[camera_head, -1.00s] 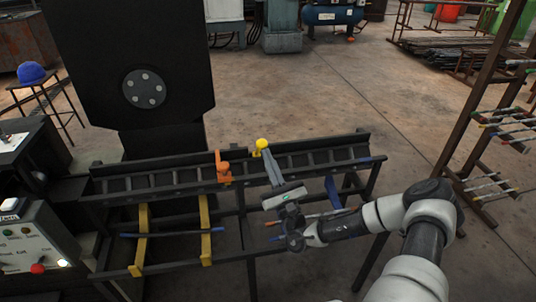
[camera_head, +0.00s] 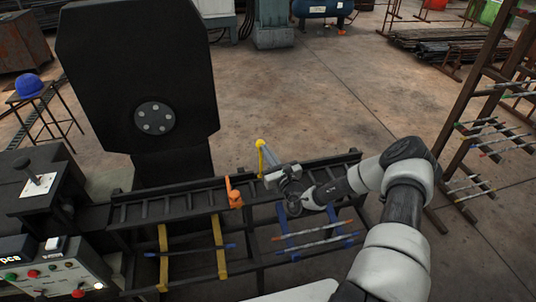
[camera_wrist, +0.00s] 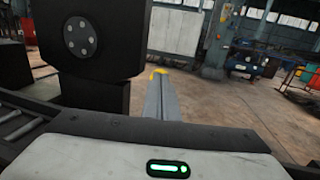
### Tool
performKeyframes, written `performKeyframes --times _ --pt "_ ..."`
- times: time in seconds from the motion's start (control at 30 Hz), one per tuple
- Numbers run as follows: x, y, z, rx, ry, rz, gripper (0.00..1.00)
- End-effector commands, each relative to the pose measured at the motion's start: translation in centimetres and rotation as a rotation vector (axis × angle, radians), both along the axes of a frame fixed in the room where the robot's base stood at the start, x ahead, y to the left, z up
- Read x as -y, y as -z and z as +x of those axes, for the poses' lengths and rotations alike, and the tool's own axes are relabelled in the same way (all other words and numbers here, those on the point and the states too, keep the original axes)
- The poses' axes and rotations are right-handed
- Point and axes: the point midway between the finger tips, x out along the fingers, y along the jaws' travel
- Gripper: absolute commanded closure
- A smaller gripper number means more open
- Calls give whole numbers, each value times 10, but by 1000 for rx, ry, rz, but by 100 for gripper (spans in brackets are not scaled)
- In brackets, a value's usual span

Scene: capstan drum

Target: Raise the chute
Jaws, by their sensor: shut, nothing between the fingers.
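A long dark slatted trough (camera_head: 180,204), which looks like the chute, runs across the middle of the head view on a dark frame. A yellow lever (camera_head: 261,160) with a rounded top stands at its far edge. My gripper (camera_head: 265,148) is shut, its grey fingers reaching over the trough close beside the lever. In the wrist view the fingers (camera_wrist: 160,96) point away from me, with a bit of the yellow lever (camera_wrist: 157,74) showing at their tips. I cannot tell whether they touch it. My gripper's body hides part of the trough.
An orange catch (camera_head: 233,194) sits on the trough left of my gripper. A tall black housing (camera_head: 140,60) with a round plate stands behind. A control panel (camera_head: 50,275) is at lower left. Bars lie on yellow brackets (camera_head: 221,248) and blue brackets (camera_head: 284,232). A rack stands right.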

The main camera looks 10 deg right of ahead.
Motion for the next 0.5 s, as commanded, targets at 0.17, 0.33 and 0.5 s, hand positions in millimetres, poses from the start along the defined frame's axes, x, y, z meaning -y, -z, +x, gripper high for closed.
performKeyframes --times 0.17,0.33,0.5 --pt "0 -2 8 1 0 -1 100" --pt "0 -3 12 3 1 0 100" --pt "0 -5 13 6 2 0 100"
